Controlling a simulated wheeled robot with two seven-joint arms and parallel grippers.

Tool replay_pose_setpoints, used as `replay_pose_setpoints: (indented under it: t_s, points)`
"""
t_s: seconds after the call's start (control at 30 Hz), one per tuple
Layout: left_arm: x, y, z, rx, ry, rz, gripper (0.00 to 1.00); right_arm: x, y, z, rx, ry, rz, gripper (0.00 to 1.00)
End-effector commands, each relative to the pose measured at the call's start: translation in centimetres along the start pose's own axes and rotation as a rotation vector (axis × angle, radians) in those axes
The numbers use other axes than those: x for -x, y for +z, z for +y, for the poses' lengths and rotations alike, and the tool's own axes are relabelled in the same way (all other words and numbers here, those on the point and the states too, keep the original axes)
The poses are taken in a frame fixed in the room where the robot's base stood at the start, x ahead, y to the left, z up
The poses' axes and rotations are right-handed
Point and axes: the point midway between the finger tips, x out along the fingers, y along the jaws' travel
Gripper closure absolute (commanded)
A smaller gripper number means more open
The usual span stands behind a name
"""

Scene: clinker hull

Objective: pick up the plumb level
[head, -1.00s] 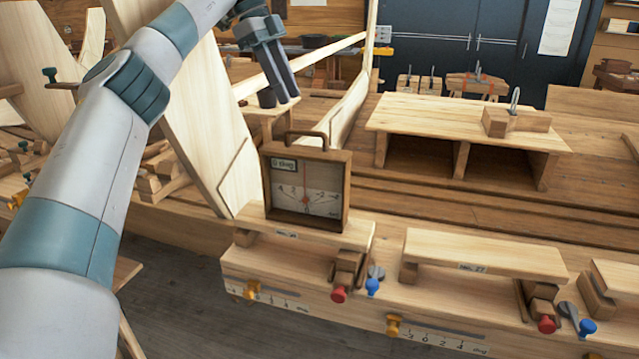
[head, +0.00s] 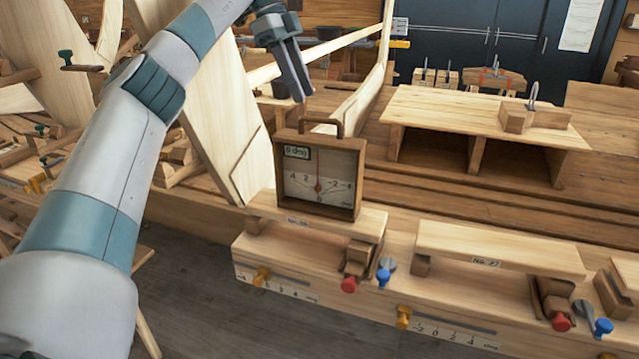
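The plumb level (head: 318,176) is a square wooden-framed box with a pale dial, a red needle near the middle and a handle (head: 322,124) on top. A small label on its face seems to read 0 deg. It stands upright on a light wooden plank rest at the front of the bench. My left gripper (head: 304,97) hangs above and behind the level in the picture, fingers pointing down, apart from the handle. Its fingers look parted and nothing shows between them. My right gripper is out of view.
A second plank rest (head: 500,247) lies to the right, with red and blue knobs below. A low wooden shelf (head: 450,108) with a block on it stands behind. A tall pale plank (head: 215,120) leans left of the level, partly behind my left arm.

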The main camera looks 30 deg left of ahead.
Motion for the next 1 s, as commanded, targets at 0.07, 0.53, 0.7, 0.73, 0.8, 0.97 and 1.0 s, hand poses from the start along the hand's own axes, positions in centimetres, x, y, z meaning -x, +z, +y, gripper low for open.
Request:
replay_pose_setpoints:
  t_s: [0.07,0.53,0.7,0.73,0.8,0.97,1.0]
  points:
    - [-1.4,0.1,0.0,0.000,0.002,0.000,0.69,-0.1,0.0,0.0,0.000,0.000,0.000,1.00]
    - [-7.7,0.0,0.0,0.001,-0.001,0.000,0.69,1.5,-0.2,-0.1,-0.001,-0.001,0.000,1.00]
    - [-8.1,0.0,0.0,0.001,-0.001,0.000,0.69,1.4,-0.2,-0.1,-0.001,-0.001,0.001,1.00]
    - [-8.1,0.0,0.0,0.001,-0.001,0.000,0.69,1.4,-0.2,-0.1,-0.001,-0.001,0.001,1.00]
    - [-8.1,0.0,0.0,0.001,-0.001,0.001,0.69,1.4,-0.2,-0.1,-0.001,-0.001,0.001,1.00]
    - [-8.1,0.0,0.0,0.001,0.000,0.000,0.69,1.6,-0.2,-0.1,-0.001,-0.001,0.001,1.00]
    - [-8.3,-0.1,0.0,0.001,0.000,0.000,0.69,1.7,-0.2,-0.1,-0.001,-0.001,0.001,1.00]
